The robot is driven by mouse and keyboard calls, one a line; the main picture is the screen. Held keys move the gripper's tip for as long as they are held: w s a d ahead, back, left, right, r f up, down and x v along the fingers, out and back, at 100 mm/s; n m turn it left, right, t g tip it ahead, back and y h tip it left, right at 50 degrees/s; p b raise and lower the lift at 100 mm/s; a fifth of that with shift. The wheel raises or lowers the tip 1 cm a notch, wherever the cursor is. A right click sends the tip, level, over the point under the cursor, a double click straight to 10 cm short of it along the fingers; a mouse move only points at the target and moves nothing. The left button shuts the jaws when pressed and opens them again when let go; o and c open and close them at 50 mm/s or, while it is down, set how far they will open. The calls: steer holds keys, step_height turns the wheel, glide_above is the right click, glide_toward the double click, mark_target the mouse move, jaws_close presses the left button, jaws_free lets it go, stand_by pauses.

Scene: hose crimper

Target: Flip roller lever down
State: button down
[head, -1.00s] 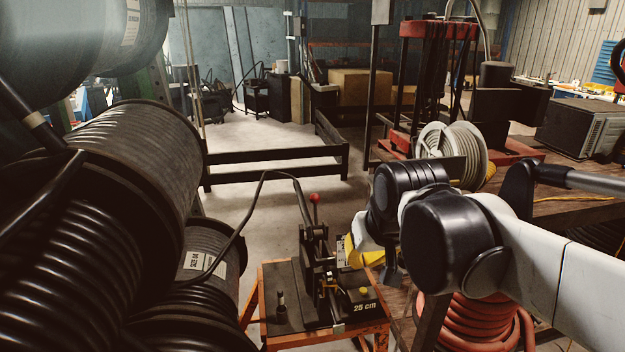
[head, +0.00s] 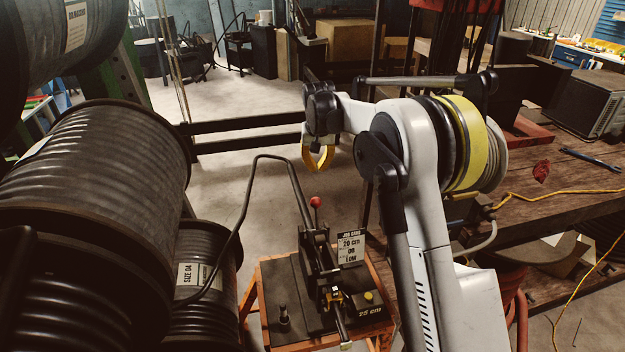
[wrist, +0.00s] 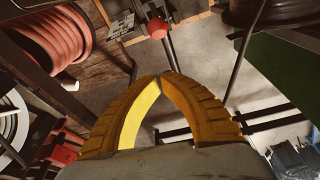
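The hose crimper (head: 318,262) stands on an orange-framed cart (head: 276,345). A lever with a red ball knob (head: 315,202) stands upright on it; the knob also shows near the top of the wrist view (wrist: 159,28). A short dark handle (head: 341,328) with a pale tip points down at the machine's front. I cannot tell for certain which one is the roller lever. My gripper (head: 318,166) is above and behind the red knob, apart from it. In the wrist view its yellow fingers (wrist: 160,77) meet at the tips, with nothing between them.
A black hose (head: 246,185) arches from the reels at left to the crimper. A job card (head: 350,247) reads 20 cm, D8, LOW. Large hose reels (head: 95,185) crowd the left. A wooden bench (head: 540,205) is at right. Open floor lies behind the crimper.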

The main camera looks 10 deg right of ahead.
steer(key=shift+w+f, duration=0.4)
steer(key=shift+w, duration=0.25)
steer(key=a+b+x, duration=0.1)
steer(key=b+x, duration=0.2)
steer(key=x, duration=0.7)
steer(key=s, duration=0.4)
steer(key=shift+d+r+b, duration=0.15)
steer(key=shift+d+b, duration=0.05)
steer(key=shift+b, duration=0.1)
